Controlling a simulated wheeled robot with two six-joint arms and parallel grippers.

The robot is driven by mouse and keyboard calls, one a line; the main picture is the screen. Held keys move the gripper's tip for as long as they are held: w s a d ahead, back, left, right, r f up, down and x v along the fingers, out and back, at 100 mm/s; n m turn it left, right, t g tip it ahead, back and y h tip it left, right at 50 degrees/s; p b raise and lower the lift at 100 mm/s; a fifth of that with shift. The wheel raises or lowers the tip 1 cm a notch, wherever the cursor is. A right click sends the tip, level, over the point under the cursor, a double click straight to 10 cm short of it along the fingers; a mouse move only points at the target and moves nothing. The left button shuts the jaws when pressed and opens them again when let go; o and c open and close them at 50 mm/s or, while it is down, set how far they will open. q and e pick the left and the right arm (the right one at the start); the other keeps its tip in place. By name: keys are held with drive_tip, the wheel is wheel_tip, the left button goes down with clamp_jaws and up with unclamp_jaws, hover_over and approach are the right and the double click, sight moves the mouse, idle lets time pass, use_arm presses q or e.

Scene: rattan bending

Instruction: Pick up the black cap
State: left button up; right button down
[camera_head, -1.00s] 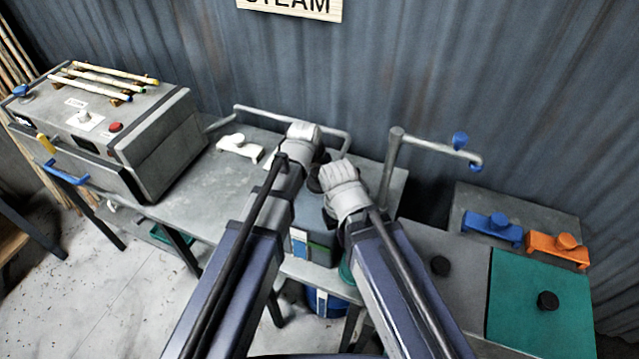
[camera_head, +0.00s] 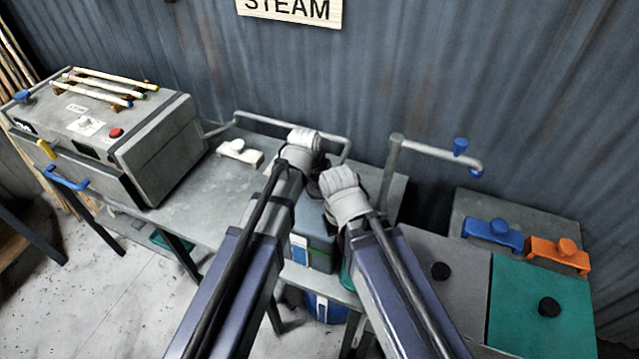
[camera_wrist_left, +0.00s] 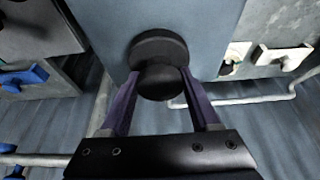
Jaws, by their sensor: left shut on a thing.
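The black cap (camera_wrist_left: 160,45) shows in the left wrist view against a flat blue-grey surface (camera_wrist_left: 205,30). It has a wide round disc with a smaller knob (camera_wrist_left: 160,82) in front. The fingers of my left gripper (camera_wrist_left: 159,88) are shut on the knob, one at each side. In the head view my left gripper (camera_head: 304,143) is above the blue-grey box (camera_head: 312,245), and its fingers are hidden. My right gripper (camera_head: 342,185) is close beside it on the right. Its fingers are hidden too, so its opening does not show.
A grey machine (camera_head: 155,140) stands on the left of the grey table (camera_head: 190,195). A bent pipe (camera_head: 430,146) rises behind my right arm. Blue (camera_head: 492,232) and orange (camera_head: 558,253) clamps, a teal board (camera_head: 525,325) and two black knobs (camera_head: 440,271) (camera_head: 549,307) are at right.

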use_arm(q)
clamp_jaws()
drive_tip(key=shift+r, duration=0.15)
wheel_tip(320, 180, up, 10)
drive_tip(key=p, duration=1)
drive_tip(key=shift+f+b, duration=1.1)
drive_tip(key=shift+f, duration=0.1)
drive_tip(key=shift+f, duration=0.1)
wheel_tip(320, 180, down, 6)
drive_tip(key=b, duration=0.6)
drive_tip(key=shift+f, duration=0.1)
drive_tip(key=shift+f+b, duration=0.15)
drive_tip(key=shift+b, duration=0.15)
idle(0.4)
